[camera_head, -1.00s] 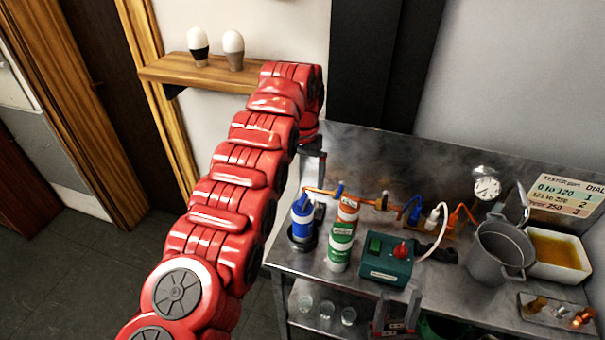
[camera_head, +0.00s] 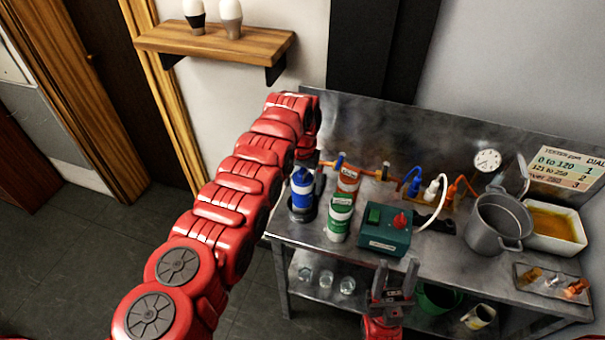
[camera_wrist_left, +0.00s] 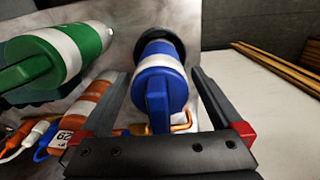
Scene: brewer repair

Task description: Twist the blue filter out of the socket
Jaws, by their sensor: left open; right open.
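The blue filter (camera_head: 302,188) has a white band and stands upright in a dark round socket (camera_head: 303,213) at the left end of the steel bench. In the left wrist view, my left gripper (camera_wrist_left: 161,105) is open, with one finger on each side of the blue filter (camera_wrist_left: 160,75). I cannot tell whether the fingers touch it. My right gripper (camera_head: 393,282) is open and empty in front of the bench, low in the head view.
A green filter (camera_head: 339,220) and an orange one (camera_head: 347,182) stand just right of the blue filter. Farther right are a green box with a red knob (camera_head: 386,229), a metal bucket (camera_head: 497,225) and a tray of yellow liquid (camera_head: 556,228). A wooden shelf (camera_head: 215,50) hangs behind my left arm.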

